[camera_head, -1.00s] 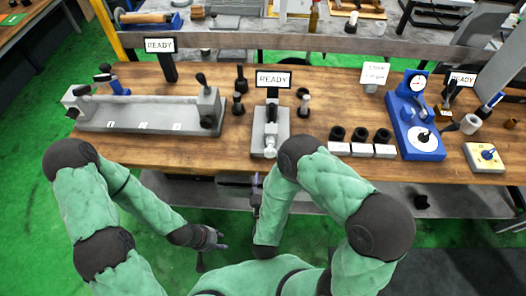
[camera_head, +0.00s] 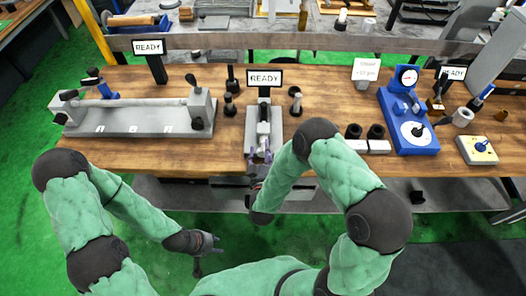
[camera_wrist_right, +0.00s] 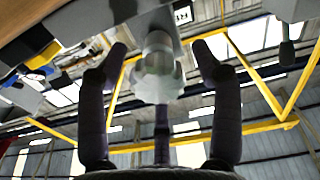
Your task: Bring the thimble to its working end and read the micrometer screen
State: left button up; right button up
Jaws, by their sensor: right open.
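The micrometer (camera_head: 263,128) stands on a grey base at the middle of the wooden bench. Its small screen (camera_head: 265,78) behind it reads READY. The pale ribbed thimble (camera_wrist_right: 158,72) points toward the bench front and shows large in the right wrist view. My right gripper (camera_head: 260,157) is at the front end of the micrometer. In the right wrist view its fingers (camera_wrist_right: 160,52) are open, one on each side of the thimble, with gaps visible. My left gripper (camera_head: 207,246) hangs low in front of the bench, away from everything; its finger opening is too small to tell.
A long grey bench fixture (camera_head: 135,115) with another READY screen (camera_head: 149,46) stands at the left. Dark cylindrical parts stand beside the micrometer. Dark rings on white blocks (camera_head: 376,146), a blue dial gauge stand (camera_head: 408,125) and a yellow-topped box (camera_head: 478,150) are to the right.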

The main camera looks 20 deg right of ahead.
jog(key=shift+c, duration=0.3)
jog(key=shift+w+r, duration=0.1)
jog(key=c, duration=1.1)
